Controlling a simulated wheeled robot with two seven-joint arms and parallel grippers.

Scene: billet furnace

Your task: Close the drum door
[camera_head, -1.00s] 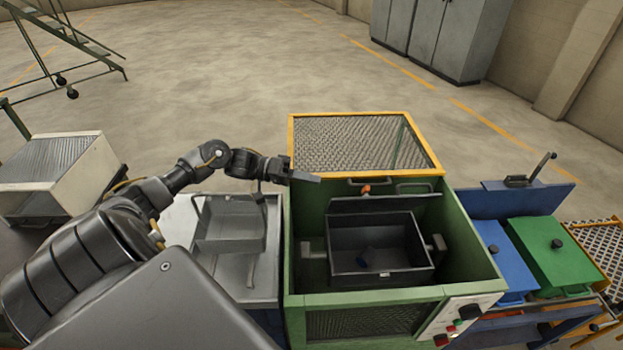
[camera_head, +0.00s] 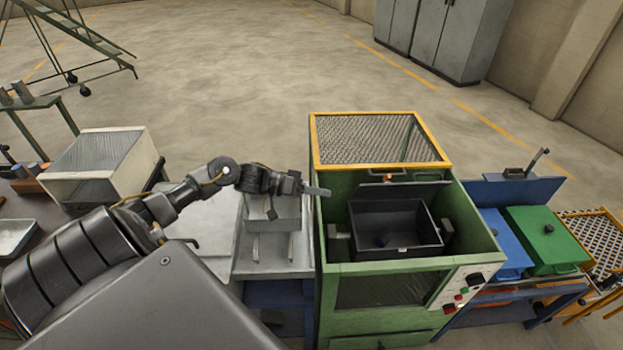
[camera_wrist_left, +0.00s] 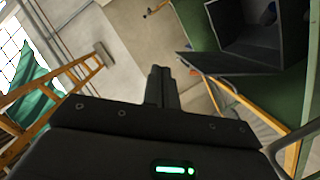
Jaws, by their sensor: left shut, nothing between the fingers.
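The drum (camera_head: 385,226) is a dark open-topped box inside the green machine housing (camera_head: 390,267). Its dark door (camera_head: 405,190) stands raised along the drum's back side, with a small orange knob (camera_head: 388,178) near its upper edge. A small dark object with blue on it lies in the drum. My left gripper (camera_head: 318,191) is shut and empty, above the housing's left wall and left of the door, apart from it. In the left wrist view its shut fingers (camera_wrist_left: 162,88) show, with the drum (camera_wrist_left: 262,30) at upper right. My right gripper is not in view.
A yellow-framed mesh guard (camera_head: 380,140) stands open behind the drum. A metal tray (camera_head: 272,215) sits left of the housing. Blue (camera_head: 497,240) and green (camera_head: 543,240) lidded boxes stand to the right. A control panel (camera_head: 470,287) is at the housing's front right.

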